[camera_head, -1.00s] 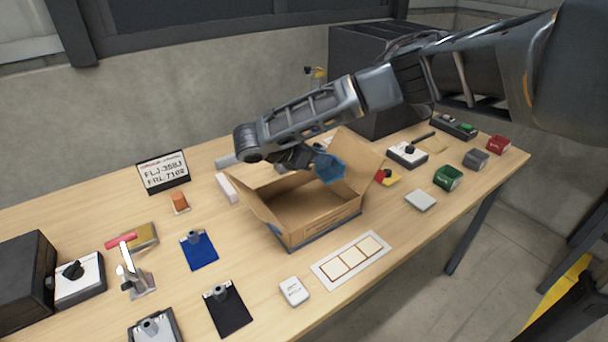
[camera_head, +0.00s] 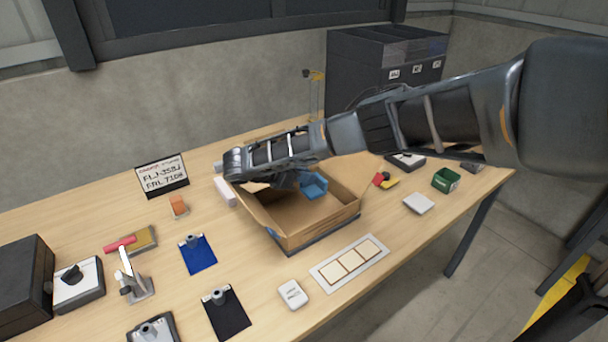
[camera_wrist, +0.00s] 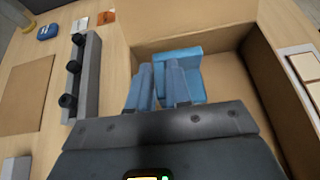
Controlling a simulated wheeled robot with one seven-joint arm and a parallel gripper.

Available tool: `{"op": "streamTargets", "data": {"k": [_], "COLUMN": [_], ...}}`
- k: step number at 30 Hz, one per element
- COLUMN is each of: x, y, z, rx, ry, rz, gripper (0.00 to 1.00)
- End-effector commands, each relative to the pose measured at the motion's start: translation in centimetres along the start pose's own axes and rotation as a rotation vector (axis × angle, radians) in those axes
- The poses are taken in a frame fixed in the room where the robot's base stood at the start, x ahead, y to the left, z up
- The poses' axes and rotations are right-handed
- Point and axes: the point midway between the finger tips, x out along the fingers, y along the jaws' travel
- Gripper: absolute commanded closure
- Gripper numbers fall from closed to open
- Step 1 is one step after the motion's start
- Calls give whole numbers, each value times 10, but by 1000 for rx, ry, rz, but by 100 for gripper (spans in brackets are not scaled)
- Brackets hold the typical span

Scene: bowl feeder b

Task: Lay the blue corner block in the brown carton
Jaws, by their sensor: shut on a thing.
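The brown carton (camera_head: 310,231) stands open on the table, its flaps spread. The blue corner block (camera_head: 313,186) is inside the carton's opening, in its back part in the head view. My gripper (camera_head: 291,181) reaches into the carton from above left and is shut on the block. In the wrist view the fingers of my gripper (camera_wrist: 160,90) are at the left part of the blue corner block (camera_wrist: 191,72), with the carton floor (camera_wrist: 226,75) close below. I cannot tell whether the block touches the floor.
A panel with several pale squares (camera_head: 349,263) lies in front of the carton. A white block (camera_head: 292,294), a blue plate (camera_head: 197,255) and a grey bar with black knobs (camera_wrist: 83,80) are nearby. A green box (camera_head: 446,180) sits to the right.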

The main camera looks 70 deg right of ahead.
Motion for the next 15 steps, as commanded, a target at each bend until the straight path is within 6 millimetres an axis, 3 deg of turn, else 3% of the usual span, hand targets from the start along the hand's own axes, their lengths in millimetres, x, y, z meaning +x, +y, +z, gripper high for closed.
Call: {"op": "streamTargets", "data": {"k": [15], "x": [6], "y": [0], "z": [-11], "rx": [-2], "ry": [1], "rz": [0], "gripper": [100]}}
